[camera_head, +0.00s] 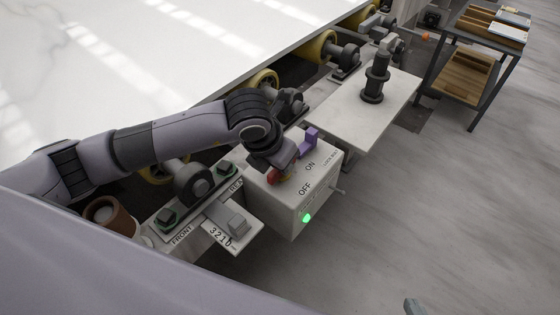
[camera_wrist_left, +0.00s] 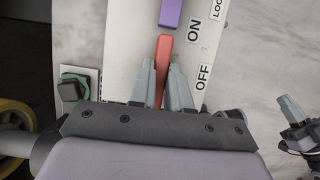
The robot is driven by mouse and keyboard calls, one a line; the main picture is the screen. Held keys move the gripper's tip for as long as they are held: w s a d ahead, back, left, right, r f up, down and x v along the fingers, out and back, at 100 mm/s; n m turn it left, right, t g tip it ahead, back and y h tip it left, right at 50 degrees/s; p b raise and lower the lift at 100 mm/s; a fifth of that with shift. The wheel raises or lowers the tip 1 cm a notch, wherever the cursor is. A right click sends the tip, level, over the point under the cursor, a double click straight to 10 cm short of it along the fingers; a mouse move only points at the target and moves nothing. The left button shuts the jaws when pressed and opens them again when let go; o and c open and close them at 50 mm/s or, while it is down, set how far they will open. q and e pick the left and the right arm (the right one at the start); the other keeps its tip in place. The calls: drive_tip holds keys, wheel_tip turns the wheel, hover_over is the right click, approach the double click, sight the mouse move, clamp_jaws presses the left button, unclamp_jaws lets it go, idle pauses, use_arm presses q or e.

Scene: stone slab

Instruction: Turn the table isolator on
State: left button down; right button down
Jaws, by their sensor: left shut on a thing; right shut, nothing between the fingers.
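The table isolator is a white box (camera_head: 318,190) with ON and OFF printed on its top and a green spot (camera_head: 306,218) on its front. Its red handle (camera_wrist_left: 164,58) lies between my left gripper's fingers (camera_wrist_left: 165,82), which are shut on it. The handle's tip points toward a purple piece (camera_wrist_left: 171,12) on the box, which also shows in the head view (camera_head: 309,138). The handle's tip sits left of the ON and OFF labels in the left wrist view. In the head view my left arm hides most of the handle.
A white stone slab (camera_head: 130,60) lies on yellow rollers (camera_head: 322,46) behind the box. A plate marked 3210 (camera_head: 230,225) sits left of the box. A pale platform with a dark post (camera_head: 376,75) stands beyond it. The floor at right is clear up to a wooden-shelved cart (camera_head: 465,75).

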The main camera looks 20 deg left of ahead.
sight(272, 175)
idle(0.3)
use_arm(q)
drive_tip(key=c, duration=1.1)
unclamp_jaws()
drive_tip(key=shift+r, duration=0.1)
drive_tip(key=v, duration=0.7)
